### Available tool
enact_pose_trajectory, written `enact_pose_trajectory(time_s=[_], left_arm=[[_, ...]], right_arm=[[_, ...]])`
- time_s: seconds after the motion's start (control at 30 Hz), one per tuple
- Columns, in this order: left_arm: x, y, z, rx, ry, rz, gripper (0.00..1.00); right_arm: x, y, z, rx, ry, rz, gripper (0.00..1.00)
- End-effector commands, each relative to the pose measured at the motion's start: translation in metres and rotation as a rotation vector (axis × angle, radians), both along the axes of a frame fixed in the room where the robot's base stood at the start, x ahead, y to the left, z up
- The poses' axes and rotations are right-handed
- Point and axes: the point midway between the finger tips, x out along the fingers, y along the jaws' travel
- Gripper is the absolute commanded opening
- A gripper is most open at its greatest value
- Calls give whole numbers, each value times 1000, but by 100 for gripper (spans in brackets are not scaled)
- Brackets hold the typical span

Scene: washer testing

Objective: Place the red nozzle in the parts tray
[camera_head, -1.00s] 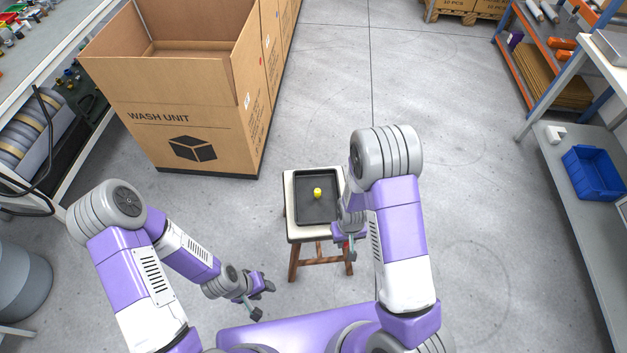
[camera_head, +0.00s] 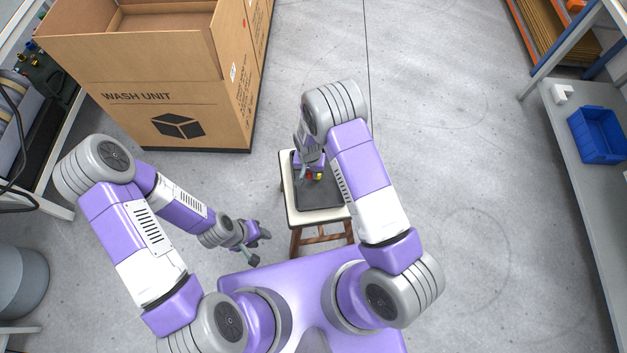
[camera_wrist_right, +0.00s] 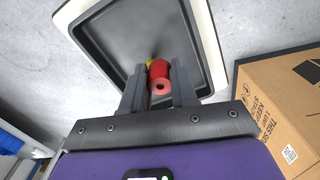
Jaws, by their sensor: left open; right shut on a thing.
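The red nozzle (camera_wrist_right: 160,77) is held between the two dark fingers of my right gripper (camera_wrist_right: 159,88) in the right wrist view. It also shows as a small red spot in the head view (camera_head: 309,175), over the black parts tray (camera_head: 318,195). The tray rests on a stool, and its raised rim shows in the right wrist view (camera_wrist_right: 207,45). A yellow part (camera_head: 319,177) is in the tray, mostly hidden behind the nozzle in the wrist view. I cannot tell whether the nozzle touches the tray. My left gripper (camera_head: 259,246) is open and empty, left of the stool.
The white-topped stool (camera_head: 304,217) stands on open grey floor. A large open cardboard box (camera_head: 170,85) is behind it to the left. A shelf with a blue bin (camera_head: 598,135) stands at the far right. The floor right of the stool is clear.

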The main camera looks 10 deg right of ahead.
Motion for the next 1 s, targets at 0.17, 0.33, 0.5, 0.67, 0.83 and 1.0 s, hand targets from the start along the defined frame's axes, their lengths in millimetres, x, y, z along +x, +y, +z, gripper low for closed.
enact_pose_trajectory(time_s=[0.17,0.33,0.5,0.67,0.83,1.0], left_arm=[[0,0,-12,0,0,0,43],[0,0,-15,0,-1,0,43],[0,0,-23,0,-1,0,43],[0,0,-25,0,0,0,43],[0,0,-25,0,0,0,43],[0,0,-28,0,0,0,43]], right_arm=[[-1,-1,-35,-1,1,1,0],[-1,-1,-46,0,0,2,0],[-1,-1,-70,0,1,2,0],[-1,0,-79,1,0,2,0],[-1,0,-78,1,0,2,0],[-1,-1,-81,0,0,2,34]])
